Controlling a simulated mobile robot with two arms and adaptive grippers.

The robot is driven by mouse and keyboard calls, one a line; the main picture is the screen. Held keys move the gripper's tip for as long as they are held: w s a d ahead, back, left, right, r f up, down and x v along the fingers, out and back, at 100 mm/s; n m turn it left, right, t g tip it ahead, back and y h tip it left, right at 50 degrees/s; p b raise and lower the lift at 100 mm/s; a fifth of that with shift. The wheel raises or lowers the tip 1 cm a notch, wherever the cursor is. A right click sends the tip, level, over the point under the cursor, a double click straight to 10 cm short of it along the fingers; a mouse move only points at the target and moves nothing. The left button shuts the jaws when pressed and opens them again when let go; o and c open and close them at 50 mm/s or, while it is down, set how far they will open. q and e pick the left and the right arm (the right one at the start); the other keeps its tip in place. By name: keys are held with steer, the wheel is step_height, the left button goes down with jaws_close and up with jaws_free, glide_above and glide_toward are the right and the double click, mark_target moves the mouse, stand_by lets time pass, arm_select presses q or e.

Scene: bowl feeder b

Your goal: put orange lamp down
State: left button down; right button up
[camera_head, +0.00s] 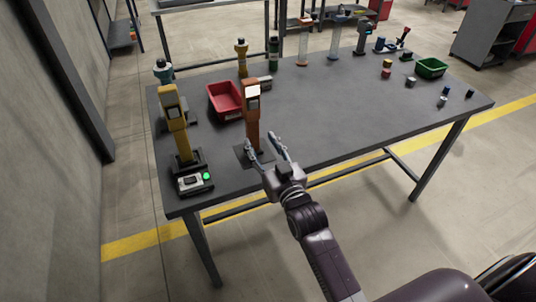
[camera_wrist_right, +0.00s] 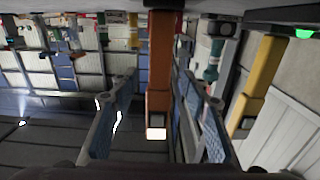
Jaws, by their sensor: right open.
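The orange lamp (camera_head: 252,125) stands upright near the table's front edge, on a dark square base (camera_head: 240,154). A pale panel shows at its top. My right gripper (camera_head: 261,144) is open in front of the lamp's lower part. In the right wrist view, which looks upside down, the orange lamp (camera_wrist_right: 160,75) shows between the two spread fingers of the right gripper (camera_wrist_right: 157,90), with a gap on each side. My left gripper is in neither view.
A yellow lamp (camera_head: 176,125) stands left of the orange one, by a box with a green light (camera_head: 195,184). A red bin (camera_head: 224,98) is behind. Several small parts and a green bin (camera_head: 431,68) are at the right. The table's (camera_head: 340,115) middle is clear.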

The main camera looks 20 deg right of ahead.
steer(key=s, duration=0.5)
steer(key=shift+d, duration=0.1)
stand_by(0.3)
